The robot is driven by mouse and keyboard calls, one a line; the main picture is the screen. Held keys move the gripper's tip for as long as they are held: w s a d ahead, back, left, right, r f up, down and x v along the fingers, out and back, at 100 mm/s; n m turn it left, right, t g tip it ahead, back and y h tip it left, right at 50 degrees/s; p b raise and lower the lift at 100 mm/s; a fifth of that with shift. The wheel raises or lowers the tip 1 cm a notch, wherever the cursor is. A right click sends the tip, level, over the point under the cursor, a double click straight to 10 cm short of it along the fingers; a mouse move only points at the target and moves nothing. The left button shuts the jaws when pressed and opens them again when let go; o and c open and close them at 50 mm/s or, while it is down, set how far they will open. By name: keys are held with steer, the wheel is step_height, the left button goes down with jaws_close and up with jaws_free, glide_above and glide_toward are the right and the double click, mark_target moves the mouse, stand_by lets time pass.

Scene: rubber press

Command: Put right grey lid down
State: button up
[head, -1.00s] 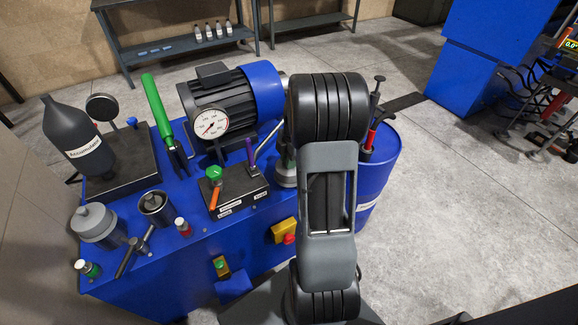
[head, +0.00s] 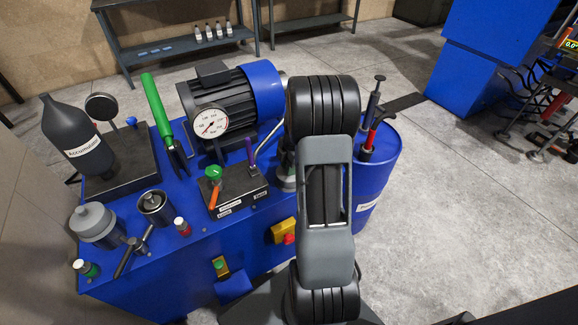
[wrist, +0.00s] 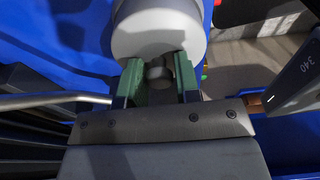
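The right grey lid (wrist: 158,30) is a pale grey round piece with a small darker knob (wrist: 159,72). In the wrist view the knob sits between the two green fingers of my gripper (wrist: 159,85), which look closed on its sides. In the head view the right lid (head: 286,180) shows only in part, beside the lever block and mostly behind my arm. My gripper is hidden there too. Whether the lid's underside touches anything cannot be seen. A second grey lid (head: 94,220) sits at the left end of the blue machine (head: 180,265).
Left of my arm stand the lever block (head: 236,190), a motor (head: 222,100) with a gauge, and a green-handled lever (head: 157,108). An open metal cylinder (head: 155,205) is near the left lid. A blue barrel (head: 372,185) stands right of my arm.

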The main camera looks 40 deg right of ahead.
steer(key=o, duration=0.3)
steer(key=shift+o, duration=0.2)
step_height(320, 180, up, 12)
steer(key=d+p, duration=0.1)
steer(key=d, duration=0.1)
steer(key=s+a+r+m+t, duration=0.1)
steer(key=s+a+m, duration=0.3)
steer(key=a, duration=0.3)
steer(key=s+a+r+m+t+h, duration=0.1)
steer(key=s+a+m, duration=0.3)
steer(key=a+m, duration=0.3)
steer(key=s+a+r+m, duration=0.1)
steer(key=s+a+m, duration=0.3)
steer(key=a, duration=0.5)
steer(key=shift+r+m+t+h, duration=0.4)
steer(key=shift+m, duration=0.4)
steer(key=shift+d, duration=0.1)
